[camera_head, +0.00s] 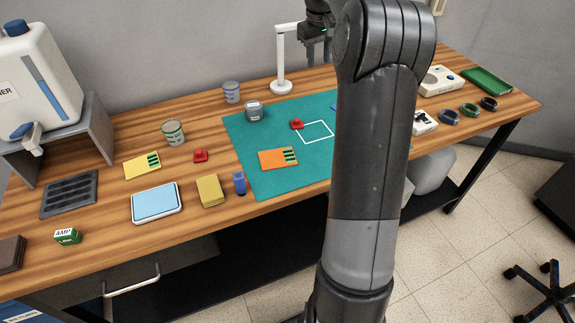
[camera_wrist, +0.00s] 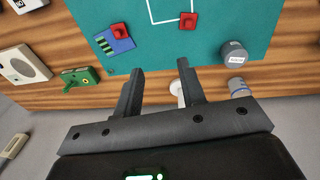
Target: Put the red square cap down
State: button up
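My gripper (camera_head: 314,55) hangs above the far side of the table, by the white lamp. In the wrist view its fingers (camera_wrist: 158,80) are spread, with nothing between them. A red cap (camera_wrist: 188,20) lies on the teal mat (camera_wrist: 215,25) at the edge of a white square outline; the head view also shows this cap (camera_head: 297,124). A second red cap (camera_wrist: 119,30) sits on a blue card (camera_wrist: 124,45); my arm hides it in the head view. A third red piece (camera_head: 200,156) lies on bare wood at left. I cannot tell which is the square one.
A white lamp (camera_head: 281,87) stands near my gripper. A grey round weight (camera_head: 253,111) and a grey-blue can (camera_head: 232,92) are left of it. An orange card (camera_head: 272,159) lies on the mat. A green device (camera_wrist: 80,78) lies beyond the mat. Bare wood separates the left-hand items.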

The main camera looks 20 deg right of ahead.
jog(key=s+a+r+t, duration=0.1)
jog(key=s+a+r, duration=0.2)
jog(key=s+a, duration=0.55)
jog(key=s+a+r+t, duration=0.1)
jog(key=s+a+r, duration=0.3)
jog(key=s+a, duration=0.45)
jog(key=s+a+f+t, duration=0.1)
jog(key=s+a+f, duration=0.1)
jog(key=s, duration=0.4)
jog(key=s+a+f+t, duration=0.1)
jog(key=s+a+f, duration=0.2)
jog(key=s, duration=0.3)
jog(key=s+a+f+y, duration=0.1)
jog(key=s+a+f, duration=0.2)
jog(key=s, duration=0.3)
jog(key=shift+s+a+m+t, duration=0.25)
jog(key=shift+m+t, duration=0.05)
jog(key=shift+t, duration=0.1)
